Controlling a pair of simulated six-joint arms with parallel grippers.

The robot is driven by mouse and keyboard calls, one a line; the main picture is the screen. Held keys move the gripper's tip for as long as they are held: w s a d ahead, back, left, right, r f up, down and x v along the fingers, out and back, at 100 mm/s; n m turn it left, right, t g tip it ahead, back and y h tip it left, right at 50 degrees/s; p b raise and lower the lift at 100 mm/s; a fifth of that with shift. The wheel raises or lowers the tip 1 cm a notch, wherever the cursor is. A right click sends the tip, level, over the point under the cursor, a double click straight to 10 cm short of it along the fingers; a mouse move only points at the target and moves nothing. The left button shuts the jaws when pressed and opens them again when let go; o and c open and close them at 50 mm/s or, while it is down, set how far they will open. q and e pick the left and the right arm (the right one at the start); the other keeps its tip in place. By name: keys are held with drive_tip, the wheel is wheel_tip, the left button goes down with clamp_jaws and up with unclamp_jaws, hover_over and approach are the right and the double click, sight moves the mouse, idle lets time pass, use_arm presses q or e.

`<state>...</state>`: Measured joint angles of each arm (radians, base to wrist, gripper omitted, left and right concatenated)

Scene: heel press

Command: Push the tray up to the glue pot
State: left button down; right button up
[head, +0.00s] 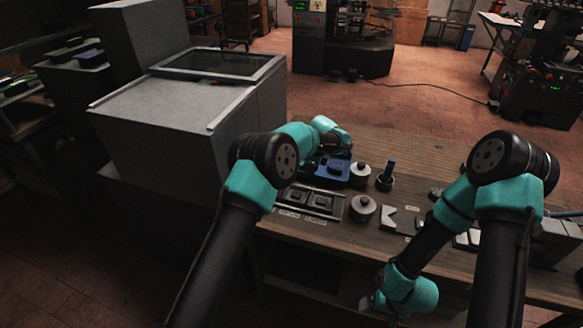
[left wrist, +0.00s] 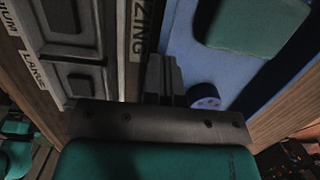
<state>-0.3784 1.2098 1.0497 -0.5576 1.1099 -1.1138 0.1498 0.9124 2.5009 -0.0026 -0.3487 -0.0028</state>
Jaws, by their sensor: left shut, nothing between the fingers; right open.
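The blue tray (head: 329,181) lies at the back of the bench, partly hidden by my left arm. In the left wrist view its blue surface (left wrist: 187,60) fills the right side, with a teal piece and a round blue part on it. My left gripper (left wrist: 163,72) is shut and empty, at the tray's left edge; I cannot tell whether it touches. A dark pot with an upright handle (head: 386,178), perhaps the glue pot, stands right of the tray. My right gripper (head: 367,303) is low by the bench's front edge, empty; its fingers are barely visible.
A sizing board (head: 292,197) with dark recesses lies in front of the tray. One pale lidded pot (head: 360,174) stands between tray and dark pot; another (head: 362,208) stands nearer. Metal blocks (head: 397,220) lie to the right. A large grey cabinet (head: 160,135) borders the left.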

use_arm(q)
drive_tip(key=shift+s+d+f, duration=0.3)
drive_tip(key=shift+f, duration=0.2)
drive_tip(key=shift+d+r, duration=0.1)
drive_tip(key=shift+r, duration=0.45)
drive_tip(key=shift+w+r, duration=0.15)
drive_tip(key=shift+r, duration=0.1)
